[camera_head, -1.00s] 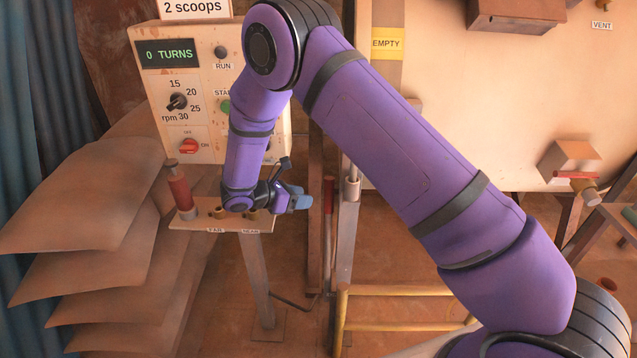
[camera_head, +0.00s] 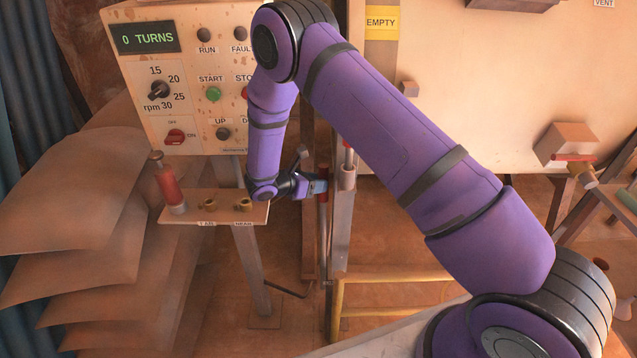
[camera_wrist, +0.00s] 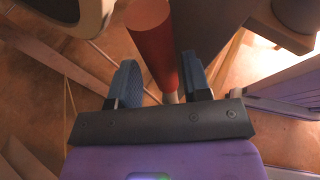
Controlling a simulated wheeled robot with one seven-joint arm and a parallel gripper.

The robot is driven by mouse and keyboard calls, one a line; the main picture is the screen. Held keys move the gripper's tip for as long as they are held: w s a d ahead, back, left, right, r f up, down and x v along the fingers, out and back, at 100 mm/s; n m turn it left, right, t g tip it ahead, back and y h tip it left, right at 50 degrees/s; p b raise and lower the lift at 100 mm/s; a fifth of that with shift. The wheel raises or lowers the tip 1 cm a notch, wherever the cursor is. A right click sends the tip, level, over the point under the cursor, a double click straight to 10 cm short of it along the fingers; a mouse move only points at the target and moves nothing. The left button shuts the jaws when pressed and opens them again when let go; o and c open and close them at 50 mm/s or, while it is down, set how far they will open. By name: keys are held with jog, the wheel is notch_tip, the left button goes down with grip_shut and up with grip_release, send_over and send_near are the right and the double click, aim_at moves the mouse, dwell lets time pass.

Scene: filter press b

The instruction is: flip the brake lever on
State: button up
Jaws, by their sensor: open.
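A red lever grip (camera_head: 323,213) stands upright beside a metal post, right of the control panel. I take it for the brake lever, though no label shows on it. My gripper (camera_head: 317,187) is at its upper part, reaching in from the left. In the wrist view, the red grip (camera_wrist: 153,45) with its round end rises between the two blue fingers of my gripper (camera_wrist: 160,80). The fingers are open, one on each side of it, and a gap shows on the left. Whether the right finger touches it is unclear.
The control panel (camera_head: 190,85) reads 0 TURNS. Below it, a small shelf (camera_head: 185,212) bears a red-handled tool (camera_head: 170,187) and two brass fittings. A yellow rail (camera_head: 395,277) runs low at the right. Stacked sacks (camera_head: 75,190) fill the left side.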

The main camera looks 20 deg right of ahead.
jog(key=shift+w+d+f, duration=0.1)
jog(key=shift+d+f, duration=0.1)
jog(key=shift+d, duration=0.25)
grip_shut()
jog(key=s+a+f+m+t+h, duration=0.1)
jog(key=s+a, duration=0.3)
jog(key=s, duration=0.8)
jog(key=s+a+f+m+t+h, duration=0.2)
jog(key=s+a+f+m, duration=0.1)
jog(key=s, duration=1)
jog(key=shift+a+f+m+h, duration=0.25)
jog(key=shift+a+m+h, duration=0.05)
jog(key=shift+a+m, duration=0.3)
jog(key=shift+s, duration=0.15)
grip_release()
